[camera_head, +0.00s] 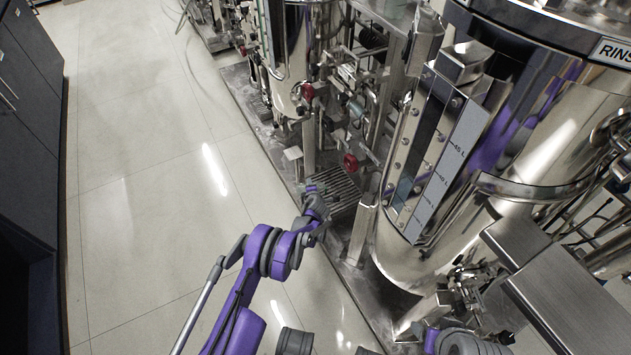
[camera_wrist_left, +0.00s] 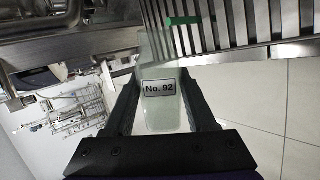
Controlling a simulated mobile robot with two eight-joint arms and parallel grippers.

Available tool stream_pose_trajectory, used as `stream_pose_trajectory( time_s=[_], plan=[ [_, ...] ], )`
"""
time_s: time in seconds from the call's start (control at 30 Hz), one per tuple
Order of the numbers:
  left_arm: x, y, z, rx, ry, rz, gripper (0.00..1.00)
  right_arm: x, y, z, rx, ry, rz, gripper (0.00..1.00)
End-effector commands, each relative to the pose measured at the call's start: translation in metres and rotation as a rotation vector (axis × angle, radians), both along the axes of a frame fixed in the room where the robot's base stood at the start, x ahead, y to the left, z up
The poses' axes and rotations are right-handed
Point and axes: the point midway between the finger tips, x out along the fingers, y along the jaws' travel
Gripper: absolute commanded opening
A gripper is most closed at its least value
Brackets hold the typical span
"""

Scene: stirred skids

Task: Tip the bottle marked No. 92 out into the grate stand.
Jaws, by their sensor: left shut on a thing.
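My left gripper (camera_head: 316,205) is at the end of the purple arm, beside the grate stand (camera_head: 340,188), a low slatted metal surface among the skids. In the left wrist view the left gripper (camera_wrist_left: 165,108) is shut on a pale, see-through bottle (camera_wrist_left: 160,119) with a label reading "No. 92". The bottle's far end reaches toward the metal slats of the grate stand (camera_wrist_left: 235,22). A green strip (camera_wrist_left: 182,20) shows across the slats near that end. I cannot tell how far the bottle is tilted, or see any contents. My right gripper is not in view.
A large steel tank (camera_head: 545,150) with a litre scale (camera_head: 450,165) stands right of the grate. Pipes and red valve knobs (camera_head: 350,161) are close behind it. Open pale tiled floor (camera_head: 150,220) lies left, with dark cabinets (camera_head: 25,120) beyond.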

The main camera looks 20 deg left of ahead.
Motion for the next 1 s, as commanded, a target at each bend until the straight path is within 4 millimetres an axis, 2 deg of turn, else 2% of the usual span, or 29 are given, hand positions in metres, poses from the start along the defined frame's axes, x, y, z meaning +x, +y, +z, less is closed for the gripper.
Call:
stream_pose_trajectory(
  time_s=[1.0],
  plan=[
    [0.0000, -0.0005, -0.0001, 0.040, 0.011, 0.001, 0.00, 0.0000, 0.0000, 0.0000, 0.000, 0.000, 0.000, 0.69]
  ],
)
